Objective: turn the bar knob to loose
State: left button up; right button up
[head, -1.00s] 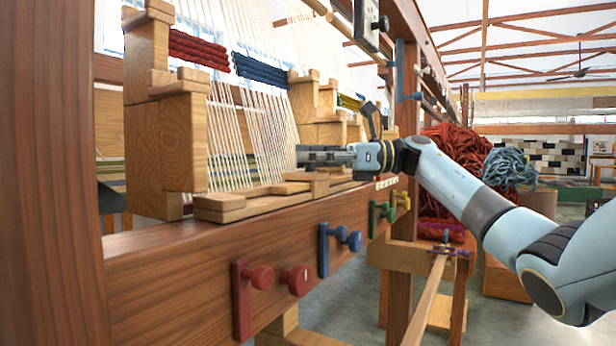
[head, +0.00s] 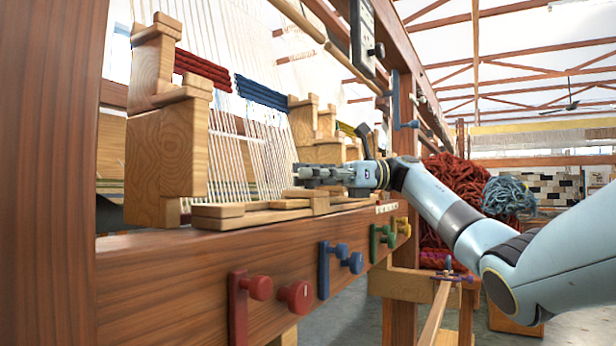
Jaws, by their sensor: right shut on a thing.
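A dark round knob (head: 377,50) sticks out from a dark plate with pale marks on the upper loom beam. I cannot read the marks, or tell whether this is the bar knob. My right gripper (head: 300,172) points left in front of the warp threads, just above the flat wooden pieces (head: 270,207) on the loom's front beam. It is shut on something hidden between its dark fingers. A small cream label (head: 386,208) sits on the front beam; its letters are too small to read. My left gripper is out of view.
Red (head: 296,296), blue (head: 354,262), green (head: 387,236) and yellow (head: 404,227) knobs stick out of the front beam. A wooden stepped block (head: 165,150) stands left of my gripper. Red wool (head: 455,180) and a blue-grey skein (head: 508,196) lie behind my arm.

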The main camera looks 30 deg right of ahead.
jog(key=o, duration=1.2)
jog(key=shift+d, duration=0.1)
jog(key=v, duration=1.2)
jog(key=shift+f, duration=0.1)
